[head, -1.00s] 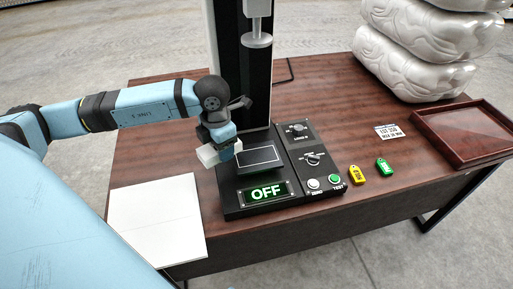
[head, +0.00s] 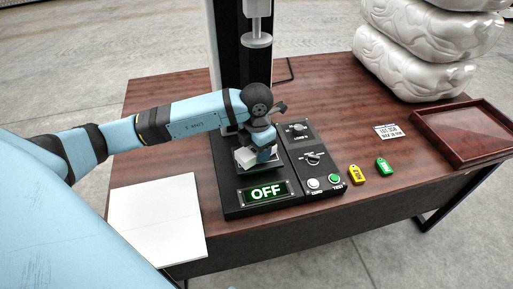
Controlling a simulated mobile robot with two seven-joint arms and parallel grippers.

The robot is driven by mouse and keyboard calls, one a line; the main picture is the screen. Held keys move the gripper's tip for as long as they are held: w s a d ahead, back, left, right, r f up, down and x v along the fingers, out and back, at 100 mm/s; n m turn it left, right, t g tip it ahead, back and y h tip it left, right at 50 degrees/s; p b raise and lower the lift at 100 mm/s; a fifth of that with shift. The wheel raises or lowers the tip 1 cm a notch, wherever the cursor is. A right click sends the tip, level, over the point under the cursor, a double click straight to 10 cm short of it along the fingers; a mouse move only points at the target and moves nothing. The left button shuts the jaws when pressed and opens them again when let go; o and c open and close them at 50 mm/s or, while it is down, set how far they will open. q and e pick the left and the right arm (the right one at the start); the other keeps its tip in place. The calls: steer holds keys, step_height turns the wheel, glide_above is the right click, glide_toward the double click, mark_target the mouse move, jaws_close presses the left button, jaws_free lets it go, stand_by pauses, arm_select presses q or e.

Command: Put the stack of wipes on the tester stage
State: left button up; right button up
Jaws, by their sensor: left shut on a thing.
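My left gripper (head: 262,150) is shut on the stack of wipes (head: 245,157), a small white block that sticks out on its left side. The gripper holds it over the tester stage (head: 262,168), a plate on the black tester (head: 238,205). The gripper and the wipes hide much of the stage. I cannot tell whether the wipes touch it. The tester's display (head: 265,191) reads OFF. My right gripper is not in view.
A white flat sheet (head: 156,220) lies at the table's left front. A yellow tag (head: 356,174), a green tag (head: 384,166) and a label card (head: 388,131) lie right of the tester. A brown tray (head: 440,140) and stacked white bags (head: 400,65) stand farther right. The tester's press disc (head: 257,41) hangs above.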

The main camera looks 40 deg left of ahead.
arm_select(q)
steer(key=shift+f, duration=0.15)
steer(key=o, duration=0.9)
steer(key=shift+o, duration=0.2)
steer(key=shift+r, duration=0.4)
step_height(320, 180, up, 7)
steer(key=shift+r, duration=0.1)
